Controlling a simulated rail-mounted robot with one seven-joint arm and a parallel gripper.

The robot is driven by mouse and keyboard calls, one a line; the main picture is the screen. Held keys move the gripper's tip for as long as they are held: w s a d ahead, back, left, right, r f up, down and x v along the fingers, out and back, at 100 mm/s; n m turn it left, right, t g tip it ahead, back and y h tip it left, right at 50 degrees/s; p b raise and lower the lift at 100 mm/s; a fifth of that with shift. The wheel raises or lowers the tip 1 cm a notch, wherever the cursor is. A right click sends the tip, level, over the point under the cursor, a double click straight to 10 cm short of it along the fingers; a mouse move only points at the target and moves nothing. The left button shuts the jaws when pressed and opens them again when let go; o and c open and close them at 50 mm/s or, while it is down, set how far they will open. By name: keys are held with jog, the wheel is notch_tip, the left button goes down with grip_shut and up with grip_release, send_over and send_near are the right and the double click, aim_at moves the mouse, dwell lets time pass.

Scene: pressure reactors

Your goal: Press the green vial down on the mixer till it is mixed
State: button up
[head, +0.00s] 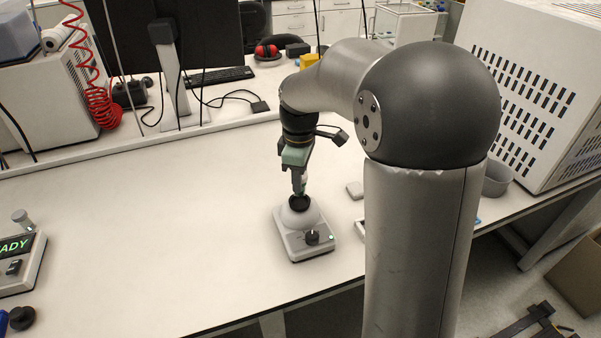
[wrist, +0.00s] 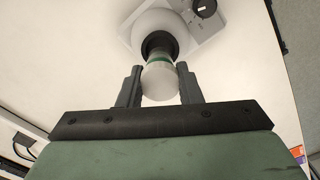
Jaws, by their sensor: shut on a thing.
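The mixer (head: 290,246) stands on the white bench, a pale box with a rounded dome, a dark cup on top, a black knob and a small lit green light. It also shows in the wrist view (wrist: 207,28), with its black cup (wrist: 160,45). My gripper (wrist: 160,84) points down over the mixer and is shut on the green vial (wrist: 161,66), which has a white cap. The vial's lower end is at the black cup; how firmly it sits in the cup cannot be told. In the head view my gripper (head: 299,188) largely hides the vial.
A device with a green "READY" display (head: 16,245) stands at the left edge. A small grey object (head: 355,190) and a grey bin (head: 496,178) are on the right, partly behind my arm. The bench left of the mixer is clear.

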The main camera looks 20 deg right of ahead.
jog(key=shift+f+b, duration=0.4)
jog(key=shift+f, duration=0.45)
jog(key=shift+o, duration=1.3)
jog(key=shift+c, duration=0.9)
jog(key=shift+f+b, duration=0.6)
jog(key=shift+f, duration=0.45)
jog(key=shift+r, duration=0.1)
dwell(0.7)
jog(key=shift+r+p, duration=2.7)
jog(key=shift+r, duration=0.75)
